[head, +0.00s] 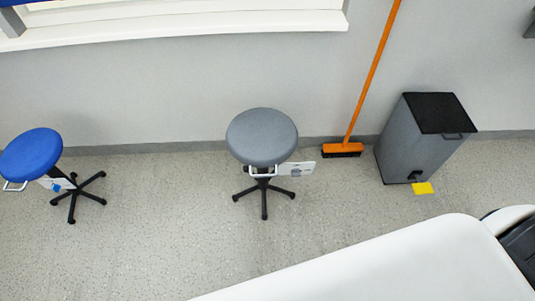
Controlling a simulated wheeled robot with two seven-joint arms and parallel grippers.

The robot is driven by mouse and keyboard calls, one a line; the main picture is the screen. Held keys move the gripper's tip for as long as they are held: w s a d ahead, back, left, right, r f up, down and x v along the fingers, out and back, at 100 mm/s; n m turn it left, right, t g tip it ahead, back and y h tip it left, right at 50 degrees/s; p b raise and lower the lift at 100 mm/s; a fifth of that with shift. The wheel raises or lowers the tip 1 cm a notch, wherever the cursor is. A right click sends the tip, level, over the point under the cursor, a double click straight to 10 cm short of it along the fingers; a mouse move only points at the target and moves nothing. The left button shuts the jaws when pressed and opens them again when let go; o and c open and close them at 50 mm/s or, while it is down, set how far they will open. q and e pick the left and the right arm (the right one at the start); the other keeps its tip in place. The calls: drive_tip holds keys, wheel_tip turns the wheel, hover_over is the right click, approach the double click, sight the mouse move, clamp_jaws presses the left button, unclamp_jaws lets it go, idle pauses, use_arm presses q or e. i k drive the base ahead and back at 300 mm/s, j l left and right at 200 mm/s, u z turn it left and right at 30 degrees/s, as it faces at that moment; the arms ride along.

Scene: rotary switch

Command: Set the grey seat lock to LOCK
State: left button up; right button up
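A grey round stool (262,136) stands near the wall in the middle of the head view, upright on a black base with several legs. The markings on the plate are too small to read, so I cannot tell the lock's position. Neither of my grippers shows in the head view.
A blue stool (31,154) with its own handle and label stands at the left. An orange broom (370,85) leans on the wall, beside a grey bin (418,143) with a yellow pedal (422,188). A large white surface (400,266) fills the lower right. Floor before the grey stool is clear.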

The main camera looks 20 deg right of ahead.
sight(295, 172)
drive_tip(key=z, duration=0.9)
